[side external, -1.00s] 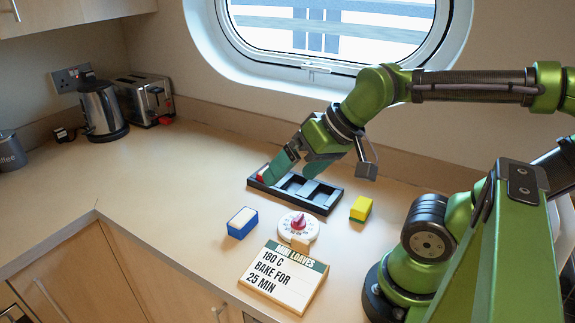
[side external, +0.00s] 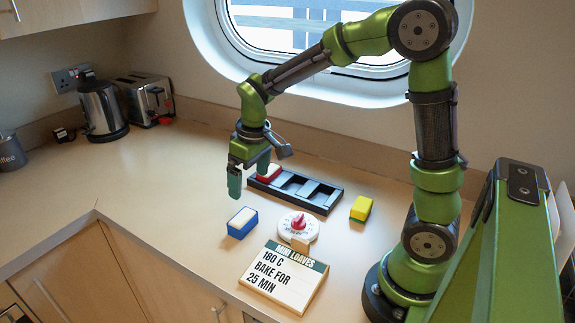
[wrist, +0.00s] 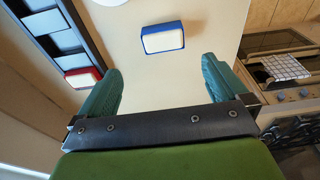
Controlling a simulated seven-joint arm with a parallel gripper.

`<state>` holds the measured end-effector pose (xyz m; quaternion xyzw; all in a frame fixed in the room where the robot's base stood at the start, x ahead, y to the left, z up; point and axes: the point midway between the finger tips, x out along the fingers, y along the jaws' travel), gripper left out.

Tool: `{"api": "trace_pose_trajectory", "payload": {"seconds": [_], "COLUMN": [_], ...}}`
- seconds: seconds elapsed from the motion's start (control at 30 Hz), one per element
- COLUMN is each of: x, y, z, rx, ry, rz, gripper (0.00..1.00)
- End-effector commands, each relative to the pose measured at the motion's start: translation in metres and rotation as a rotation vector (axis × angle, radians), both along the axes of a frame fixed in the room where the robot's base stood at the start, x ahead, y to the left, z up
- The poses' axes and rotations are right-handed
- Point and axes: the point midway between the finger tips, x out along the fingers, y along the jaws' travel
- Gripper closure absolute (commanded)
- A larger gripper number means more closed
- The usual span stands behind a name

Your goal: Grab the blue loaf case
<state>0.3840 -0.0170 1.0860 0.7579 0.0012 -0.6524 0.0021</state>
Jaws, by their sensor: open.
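The blue loaf case (side external: 242,222), a small blue block with a white top, sits on the counter left of the dial. It also shows in the wrist view (wrist: 162,38), ahead of my fingers and roughly between their lines. My gripper (side external: 249,180) is above the counter, up and behind the blue case, pointing down. In the wrist view my gripper (wrist: 161,87) has its two teal fingers wide apart with nothing between them. The blue case is apart from the fingers.
A black tray (side external: 328,202) with compartments holds a red case (side external: 269,172) at its left end. A white dial (side external: 299,227) and a recipe sign (side external: 283,277) are near the blue case. The counter left of it is clear.

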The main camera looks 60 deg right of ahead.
Motion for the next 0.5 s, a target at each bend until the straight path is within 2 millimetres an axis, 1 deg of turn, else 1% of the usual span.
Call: {"api": "trace_pose_trajectory", "payload": {"seconds": [0.03, 0.1, 0.3, 0.4, 0.5], "x": [0.001, 0.003, 0.009, 0.012, 0.013], "y": [0.0, 0.0, 0.001, 0.001, 0.001], "z": [-0.013, -0.029, -0.069, -0.082, -0.088], "rx": [0.0, 0.001, 0.001, 0.001, 0.001], "ry": [0.007, 0.008, 0.005, 0.003, 0.001], "rz": [0.0, -0.001, -0.002, -0.002, -0.003], "gripper": [0.0, 0.0, 0.0, 0.0, 0.0]}}
